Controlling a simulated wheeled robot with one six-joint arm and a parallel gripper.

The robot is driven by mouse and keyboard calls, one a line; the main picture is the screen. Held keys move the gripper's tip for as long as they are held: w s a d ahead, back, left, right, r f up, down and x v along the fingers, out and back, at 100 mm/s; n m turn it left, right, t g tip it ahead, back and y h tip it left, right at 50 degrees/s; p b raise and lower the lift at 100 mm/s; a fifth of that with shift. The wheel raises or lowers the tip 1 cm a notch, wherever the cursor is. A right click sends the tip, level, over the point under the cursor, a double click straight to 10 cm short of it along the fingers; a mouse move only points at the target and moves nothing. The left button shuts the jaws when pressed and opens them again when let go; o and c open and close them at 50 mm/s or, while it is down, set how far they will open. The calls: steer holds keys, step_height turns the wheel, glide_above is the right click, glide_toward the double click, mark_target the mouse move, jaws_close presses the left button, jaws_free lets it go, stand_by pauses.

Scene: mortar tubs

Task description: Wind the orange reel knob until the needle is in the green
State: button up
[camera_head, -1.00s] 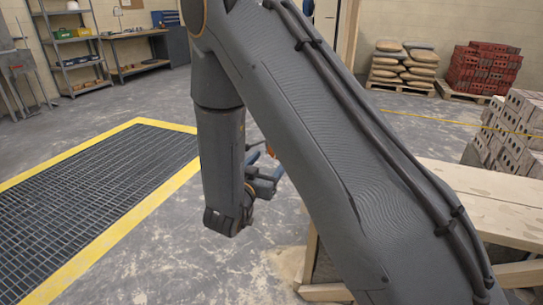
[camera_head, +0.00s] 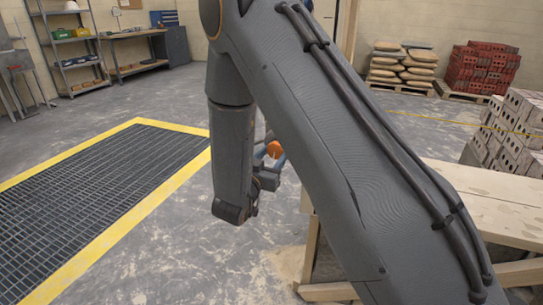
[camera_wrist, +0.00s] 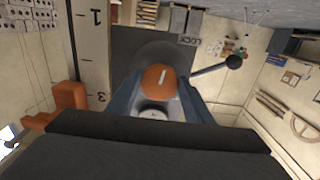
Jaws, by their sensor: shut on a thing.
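The orange knob (camera_wrist: 158,82) is in the middle of the wrist view, with a pale mark on its face. It also shows in the head view (camera_head: 275,149), just right of my forearm. My gripper (camera_wrist: 157,98) has one blue finger on each side of the knob and is shut on it. In the head view my gripper (camera_head: 269,163) is partly hidden by my own arm. A dark round shape (camera_wrist: 165,52) lies behind the knob. I cannot make out a needle or a green zone in either view.
In the wrist view, a pale upright strip with numbers (camera_wrist: 91,50) and an orange block (camera_wrist: 68,105) stand left; a rod with a black ball (camera_wrist: 234,62) sticks out right. In the head view, a wooden bench (camera_head: 490,205) is right and a yellow-edged grating (camera_head: 95,200) left.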

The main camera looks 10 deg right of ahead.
steer(key=m, duration=0.6)
steer(key=shift+w+a+r+b, duration=0.1)
steer(key=shift+w+a+b, duration=0.1)
steer(key=shift+b, duration=0.2)
steer(key=m+b, duration=0.1)
steer(key=m, duration=0.4)
steer(key=shift+r+m, duration=0.15)
steer(key=shift+m, duration=0.15)
steer(key=shift+b, duration=0.3)
steer(key=o, duration=1)
steer(key=shift+o, duration=0.2)
